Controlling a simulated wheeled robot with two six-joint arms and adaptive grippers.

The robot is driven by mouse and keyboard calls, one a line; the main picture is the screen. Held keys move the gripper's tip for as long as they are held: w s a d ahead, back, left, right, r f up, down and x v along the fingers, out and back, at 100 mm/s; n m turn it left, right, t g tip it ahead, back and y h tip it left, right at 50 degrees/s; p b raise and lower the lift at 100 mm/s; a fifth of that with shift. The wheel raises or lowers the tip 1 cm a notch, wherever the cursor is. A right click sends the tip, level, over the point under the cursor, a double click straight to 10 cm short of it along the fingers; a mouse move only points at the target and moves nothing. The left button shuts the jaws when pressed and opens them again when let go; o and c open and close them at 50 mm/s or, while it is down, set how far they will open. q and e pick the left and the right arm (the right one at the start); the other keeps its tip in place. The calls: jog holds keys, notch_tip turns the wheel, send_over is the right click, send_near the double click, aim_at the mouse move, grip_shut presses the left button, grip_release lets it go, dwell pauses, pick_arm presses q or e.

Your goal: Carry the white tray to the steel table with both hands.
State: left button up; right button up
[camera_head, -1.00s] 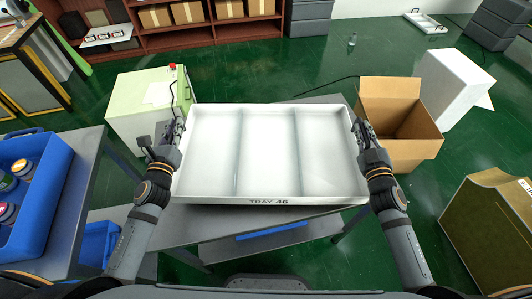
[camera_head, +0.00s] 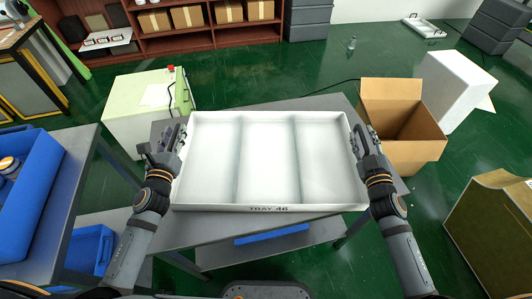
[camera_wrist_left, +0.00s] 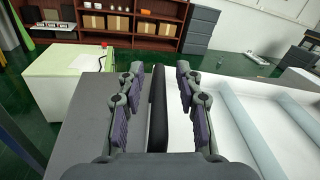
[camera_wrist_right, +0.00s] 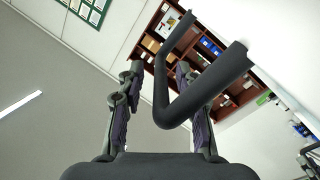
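The white tray (camera_head: 268,208), marked "TRAY 46", has three empty compartments. It lies over the steel table (camera_head: 205,232) and appears to rest on it, slightly turned relative to the table's edges. My left gripper (camera_head: 171,140) is at the tray's left side. In the left wrist view its fingers stand apart on either side of the black handle (camera_wrist_left: 158,110), with gaps visible. My right gripper (camera_head: 364,140) is at the right side. In the right wrist view its fingers are spread, with the other black handle (camera_wrist_right: 178,108) between them and no clear grip.
A blue crate (camera_head: 40,215) sits on a grey bench at left. A pale green cabinet (camera_head: 125,120) stands behind it. An open cardboard box (camera_head: 415,150) and a white block (camera_head: 450,90) are at right. A shelf (camera_head: 180,38) lines the back.

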pick_arm(q)
jog(key=s, duration=1.2)
jog(key=shift+d, duration=0.15)
pick_arm(e)
jog(key=shift+s, duration=0.15)
jog(key=s, duration=1.1)
jog(key=shift+s+d, duration=0.2)
jog(key=shift+s, duration=0.2)
jog(key=shift+r, duration=0.1)
